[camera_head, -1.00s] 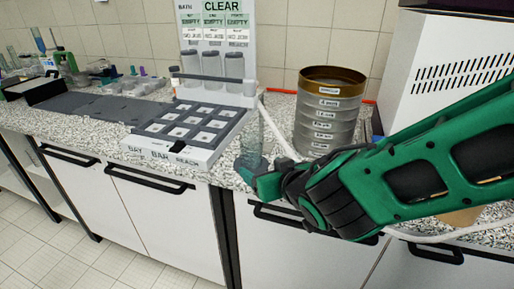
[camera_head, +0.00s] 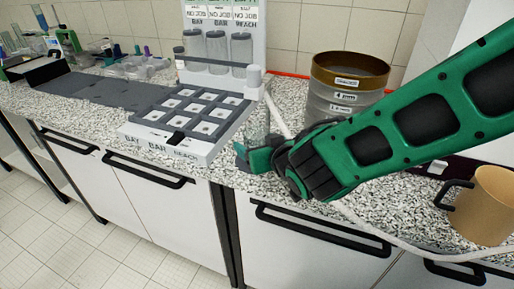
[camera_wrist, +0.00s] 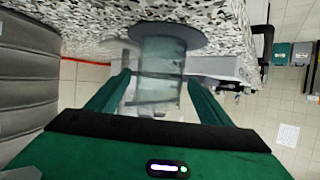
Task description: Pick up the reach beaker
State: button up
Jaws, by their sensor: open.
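A clear glass beaker, likely the reach beaker, stands upright on a dark round base at the counter's front. In the wrist view the beaker (camera_wrist: 162,62) is between my two fingers, which lie on either side with gaps showing. I see no name on it. In the head view its glass (camera_head: 257,122) shows faintly above my gripper (camera_head: 246,158), which hides its lower part. My gripper (camera_wrist: 157,92) is open and holds nothing.
A sieve stack (camera_head: 345,95) stands close behind my arm. A tray (camera_head: 182,146) with several square cells and an upright board with three jars (camera_head: 217,50) are left of the gripper. A tan mug (camera_head: 485,207) is at right. A white cable (camera_head: 400,232) crosses the counter.

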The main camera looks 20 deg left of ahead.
jog(key=shift+x, duration=2.7)
jog(key=shift+d, duration=0.15)
jog(key=c, duration=1.3)
jog(key=shift+r, duration=0.15)
